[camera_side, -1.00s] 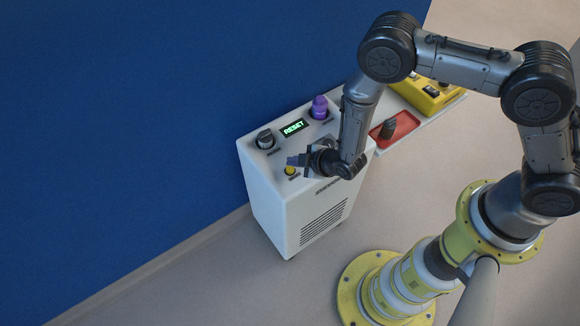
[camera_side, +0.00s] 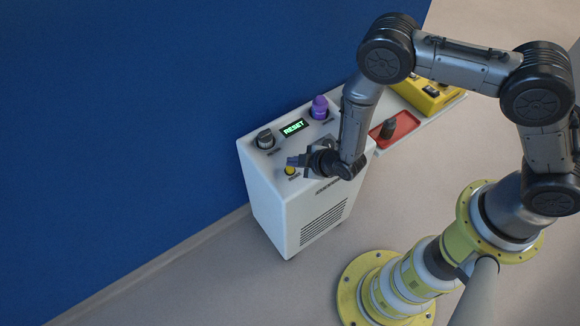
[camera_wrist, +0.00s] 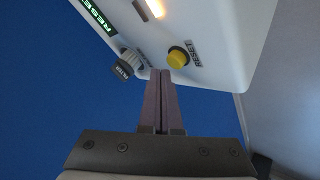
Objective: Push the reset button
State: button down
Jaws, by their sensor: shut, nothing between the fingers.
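The yellow reset button (camera_side: 290,170) sits on the top panel of a white cabinet (camera_side: 300,212), near its front left edge. In the wrist view the yellow button (camera_wrist: 178,57) stands just beyond my fingertips, with a label beside it. My gripper (camera_side: 291,161) is shut and empty, its fingertips close to the button. In the wrist view my gripper's two fingers (camera_wrist: 163,75) lie together and point toward the button. I cannot tell whether they touch it. A small screen (camera_side: 293,128) on the panel reads RESET in green.
A dark knob (camera_side: 265,139) and a purple knob (camera_side: 319,107) stand on the same panel. To the right are a red tray (camera_side: 402,126) with a dark object (camera_side: 388,129) and a yellow box (camera_side: 428,94). A blue wall (camera_side: 120,120) rises behind.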

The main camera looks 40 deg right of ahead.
jog(key=shift+f, duration=0.3)
jog(key=shift+f, duration=0.85)
dwell(0.9)
jog(key=shift+r, duration=0.15)
dwell(0.3)
jog(key=shift+r, duration=1.1)
jog(key=shift+r, duration=2.55)
notch_tip(320, 180, up, 6)
